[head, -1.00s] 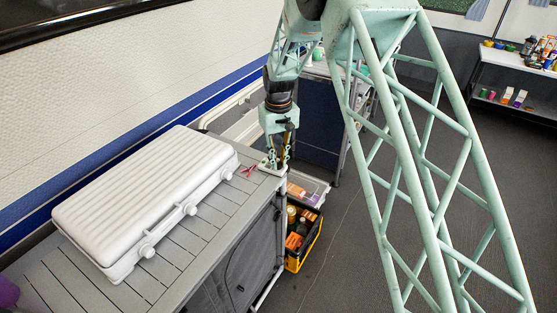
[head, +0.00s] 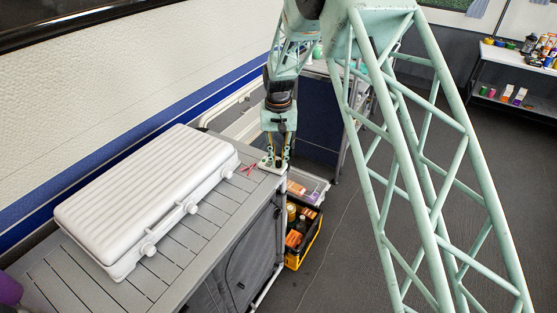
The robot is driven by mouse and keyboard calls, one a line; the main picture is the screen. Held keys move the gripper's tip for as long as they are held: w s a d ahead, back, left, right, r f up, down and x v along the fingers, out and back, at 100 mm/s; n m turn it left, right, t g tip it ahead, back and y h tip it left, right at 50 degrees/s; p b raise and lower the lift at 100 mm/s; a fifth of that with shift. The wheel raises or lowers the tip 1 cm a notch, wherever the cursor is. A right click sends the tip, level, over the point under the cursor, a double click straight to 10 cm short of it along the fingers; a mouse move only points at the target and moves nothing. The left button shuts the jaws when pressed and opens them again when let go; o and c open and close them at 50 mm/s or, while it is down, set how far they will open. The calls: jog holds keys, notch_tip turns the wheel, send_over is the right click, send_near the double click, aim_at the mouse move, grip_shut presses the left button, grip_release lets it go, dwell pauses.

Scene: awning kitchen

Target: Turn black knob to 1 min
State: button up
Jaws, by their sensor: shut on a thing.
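My gripper (head: 272,166) points straight down at the far right corner of the slatted grey table (head: 190,242). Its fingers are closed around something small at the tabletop. Something pale shows at the fingertips, but it is too small to tell what it is. The black knob cannot be made out; the fingers hide whatever is between them. No dial marks can be read.
A white ribbed case (head: 150,190) with white round knobs along its front covers much of the table. A small red item (head: 248,168) lies just left of my gripper. A yellow-black crate (head: 300,240) with bottles stands on the floor beside the table.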

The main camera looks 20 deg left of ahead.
aim_at(279, 161)
jog(key=o, duration=0.9)
notch_tip(279, 161, up, 12)
jog(key=shift+r, duration=0.1)
dwell(0.5)
dwell(0.4)
